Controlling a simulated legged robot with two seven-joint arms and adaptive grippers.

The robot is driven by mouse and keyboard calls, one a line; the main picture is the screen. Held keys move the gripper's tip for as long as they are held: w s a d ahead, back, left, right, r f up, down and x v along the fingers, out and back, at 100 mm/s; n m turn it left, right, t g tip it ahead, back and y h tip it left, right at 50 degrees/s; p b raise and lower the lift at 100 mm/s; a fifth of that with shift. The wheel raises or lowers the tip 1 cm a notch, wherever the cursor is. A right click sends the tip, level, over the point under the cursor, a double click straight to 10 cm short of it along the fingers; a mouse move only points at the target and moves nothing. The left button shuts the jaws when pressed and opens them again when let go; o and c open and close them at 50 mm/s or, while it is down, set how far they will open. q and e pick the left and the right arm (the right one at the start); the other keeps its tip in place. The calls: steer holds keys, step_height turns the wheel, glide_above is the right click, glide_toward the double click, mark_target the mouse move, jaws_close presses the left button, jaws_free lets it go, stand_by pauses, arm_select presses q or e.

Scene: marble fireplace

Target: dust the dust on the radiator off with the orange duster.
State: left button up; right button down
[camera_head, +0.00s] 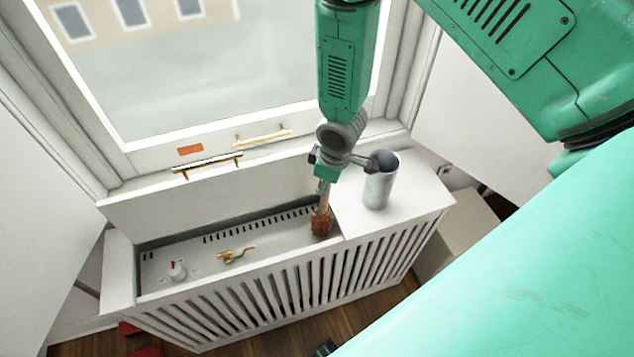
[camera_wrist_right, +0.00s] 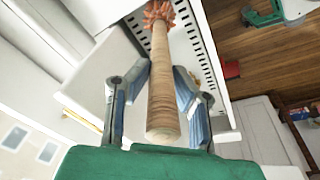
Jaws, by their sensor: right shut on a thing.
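The white radiator cover (camera_head: 390,262) stands under the window with its left lid (camera_head: 215,196) raised. Inside the opening lies a pale radiator top (camera_head: 200,258) with a row of slots; I cannot make out distinct dust on it. My right gripper (camera_head: 326,182) is shut on the wooden handle of the orange duster (camera_head: 321,222). The duster hangs head down at the right end of the opening; I cannot tell if it touches. In the right wrist view the gripper (camera_wrist_right: 158,88) clasps the handle, with the duster's bristly head (camera_wrist_right: 158,12) at the top. My left gripper cannot be made out.
A grey metal cylinder (camera_head: 381,182) stands on the closed right part of the cover, close beside my right gripper. A brass tap (camera_head: 236,256) and a white knob with a red mark (camera_head: 176,270) sit in the opening.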

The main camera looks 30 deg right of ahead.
steer(key=shift+s+d+f, duration=0.1)
steer(key=shift+s+d, duration=0.05)
steer(key=shift+d, duration=0.1)
step_height(320, 180, up, 17)
steer(key=shift+p, duration=0.3)
stand_by(0.7)
stand_by(1.0)
